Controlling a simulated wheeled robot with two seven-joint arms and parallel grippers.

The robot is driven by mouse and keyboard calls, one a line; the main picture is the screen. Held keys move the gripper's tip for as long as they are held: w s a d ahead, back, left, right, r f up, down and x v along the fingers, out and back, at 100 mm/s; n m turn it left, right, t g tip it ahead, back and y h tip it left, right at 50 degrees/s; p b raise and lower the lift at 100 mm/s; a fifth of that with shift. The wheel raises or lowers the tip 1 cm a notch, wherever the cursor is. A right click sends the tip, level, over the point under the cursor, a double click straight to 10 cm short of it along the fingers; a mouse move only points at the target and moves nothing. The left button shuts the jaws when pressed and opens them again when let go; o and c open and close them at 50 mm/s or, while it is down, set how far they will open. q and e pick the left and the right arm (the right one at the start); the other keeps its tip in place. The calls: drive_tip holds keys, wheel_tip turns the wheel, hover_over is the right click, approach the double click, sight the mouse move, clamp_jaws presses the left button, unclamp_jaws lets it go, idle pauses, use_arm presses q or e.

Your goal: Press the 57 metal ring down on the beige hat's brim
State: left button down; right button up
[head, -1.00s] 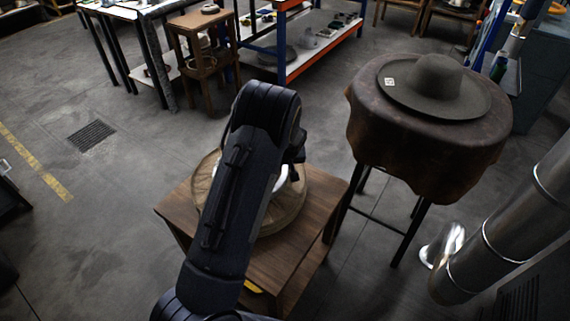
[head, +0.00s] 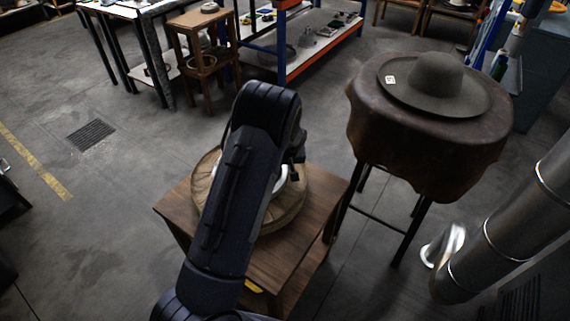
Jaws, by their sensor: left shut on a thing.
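The beige hat (head: 294,207) lies on a small wooden table in the lower middle of the head view, its wide brim showing on both sides of my left arm. The metal ring (head: 281,180) shows as a pale curved band over the hat, just right of the arm. Its number cannot be read. My left gripper (head: 296,163) is at the ring, shut on it, with its fingertips mostly hidden behind my arm. Whether the ring touches the brim all round cannot be seen. My right gripper is not in view.
The wooden table (head: 318,225) has a bare right corner. A stand with a brown leather cover (head: 425,150) holds a dark grey hat (head: 437,75) at the right. A silver pipe (head: 510,228) slants in at the lower right. Shelves (head: 320,45) stand behind. The floor at left is clear.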

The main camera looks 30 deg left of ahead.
use_arm(q)
drive_tip(key=shift+f+b, duration=0.3)
drive_tip(key=shift+s+f, duration=0.2)
drive_tip(key=shift+s, duration=0.05)
idle(3.7)
drive_tip(key=shift+r, duration=0.25)
idle(1.2)
